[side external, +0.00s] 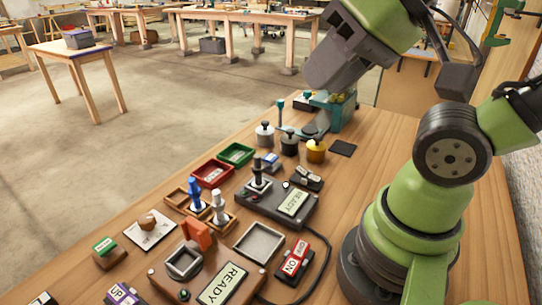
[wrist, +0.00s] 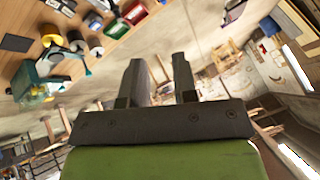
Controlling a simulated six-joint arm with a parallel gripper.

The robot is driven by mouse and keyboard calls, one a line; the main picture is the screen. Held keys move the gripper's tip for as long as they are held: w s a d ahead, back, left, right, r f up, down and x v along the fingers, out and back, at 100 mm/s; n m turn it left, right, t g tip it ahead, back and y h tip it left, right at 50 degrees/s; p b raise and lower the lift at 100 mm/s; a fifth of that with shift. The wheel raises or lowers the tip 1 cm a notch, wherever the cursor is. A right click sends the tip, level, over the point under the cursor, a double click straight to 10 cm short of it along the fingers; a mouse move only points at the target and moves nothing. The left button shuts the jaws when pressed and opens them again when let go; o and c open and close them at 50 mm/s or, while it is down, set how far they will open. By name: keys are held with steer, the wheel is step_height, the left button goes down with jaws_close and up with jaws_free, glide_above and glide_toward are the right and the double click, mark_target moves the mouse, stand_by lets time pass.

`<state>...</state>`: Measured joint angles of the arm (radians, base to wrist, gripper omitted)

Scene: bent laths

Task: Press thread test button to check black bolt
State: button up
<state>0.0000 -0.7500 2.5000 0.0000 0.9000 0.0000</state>
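A black bolt (side external: 258,171) stands upright on a dark tester box (side external: 270,205) in the middle of the bench in the side external view. The box has a lit READY screen (side external: 294,203) and a small white round button (side external: 285,185) near the bolt; I cannot read whether this is the thread test button. My gripper (wrist: 159,77) is open and empty in the wrist view, its two dark fingers apart and pointing over the floor. In the side view it is high above the bench's far end, well away from the tester box.
A teal fixture (side external: 338,112) stands below my gripper. Silver, black and yellow weights (side external: 316,151) stand nearby. Red and green trays (side external: 236,153), a blue bolt (side external: 195,196) and a pale bolt (side external: 219,208) sit left. A second READY box (side external: 222,285) and red ON switch (side external: 293,263) are in front.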

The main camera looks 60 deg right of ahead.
jaws_close()
stand_by(1.4)
